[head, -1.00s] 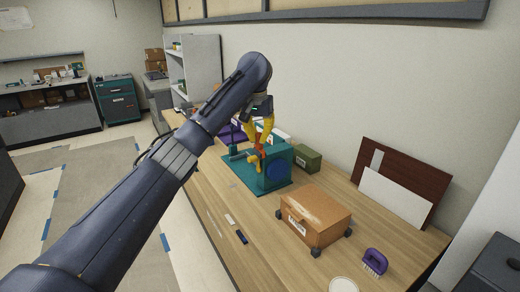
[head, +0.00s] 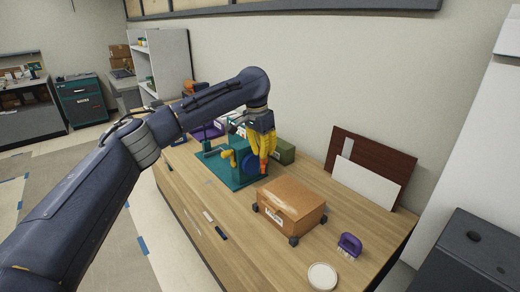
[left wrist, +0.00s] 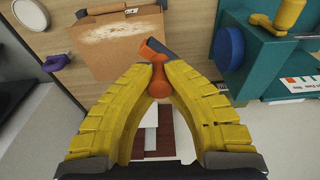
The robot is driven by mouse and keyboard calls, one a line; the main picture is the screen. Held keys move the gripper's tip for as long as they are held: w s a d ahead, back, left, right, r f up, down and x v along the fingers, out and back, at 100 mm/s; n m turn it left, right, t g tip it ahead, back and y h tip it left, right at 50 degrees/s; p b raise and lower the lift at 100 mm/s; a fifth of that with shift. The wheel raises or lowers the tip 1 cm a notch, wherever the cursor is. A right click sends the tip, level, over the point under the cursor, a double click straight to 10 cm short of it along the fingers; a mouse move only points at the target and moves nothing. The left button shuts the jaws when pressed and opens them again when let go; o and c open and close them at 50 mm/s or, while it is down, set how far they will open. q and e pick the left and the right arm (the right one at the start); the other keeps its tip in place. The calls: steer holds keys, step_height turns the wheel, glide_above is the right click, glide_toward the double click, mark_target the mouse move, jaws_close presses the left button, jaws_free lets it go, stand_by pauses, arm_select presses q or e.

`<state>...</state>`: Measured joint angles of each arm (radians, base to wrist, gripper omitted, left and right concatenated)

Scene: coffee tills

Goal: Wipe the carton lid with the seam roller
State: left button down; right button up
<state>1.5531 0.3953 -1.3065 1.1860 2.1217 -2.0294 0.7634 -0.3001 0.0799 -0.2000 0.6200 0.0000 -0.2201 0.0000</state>
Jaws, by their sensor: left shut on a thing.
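The brown carton (head: 291,203) stands on dark corner feet on the wooden table. Its lid shows a pale, dusty patch in the left wrist view (left wrist: 112,30). My left gripper (head: 264,156) has yellow ribbed fingers and is shut on the orange handle of the seam roller (head: 263,168). The gripper is behind and slightly left of the carton in the head view, beside the teal machine. In the left wrist view the roller (left wrist: 158,72) sits between the fingertips, its dark head pointing toward the carton's edge. I cannot tell whether it touches the carton. My right gripper is not in view.
A teal machine (head: 236,182) with a blue disc and yellow crank stands left of the carton. A green box (head: 285,152) is behind. A purple brush (head: 350,244) and a white round dish (head: 322,276) lie in front right. Boards (head: 368,180) lean on the wall.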

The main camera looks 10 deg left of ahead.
mark_target(263, 163)
arm_select(q)
steer(key=shift+f, duration=2.9)
steer(key=shift+s+d+f, duration=0.1)
steer(key=shift+d+f, duration=0.15)
steer(key=shift+f, duration=0.65)
steer(key=shift+s+d, duration=1.35)
steer(key=shift+d, duration=0.25)
steer(key=shift+s+d, duration=1.35)
steer(key=shift+d, duration=0.25)
steer(key=shift+s+d, duration=1.45)
steer(key=shift+d, duration=0.3)
steer(key=shift+s+d, duration=1.45)
steer(key=shift+d, duration=0.3)
steer(key=shift+w+a, duration=0.15)
steer(key=shift+a, duration=0.05)
steer(key=shift+w+a+f, duration=0.1)
steer(key=shift+w+a, duration=1.4)
steer(key=shift+a, duration=0.3)
steer(key=shift+w+a, duration=1.25)
steer(key=shift+a, duration=0.3)
steer(key=shift+w+a, duration=0.95)
steer(key=shift+a, duration=0.2)
steer(key=shift+w+a, duration=0.9)
steer(key=shift+a, duration=0.3)
steer(key=shift+w+a, duration=0.95)
steer(key=shift+a, duration=0.2)
step_height(263, 163, up, 3)
steer(key=shift+d+r, duration=0.15)
steer(key=shift+r, duration=2.55)
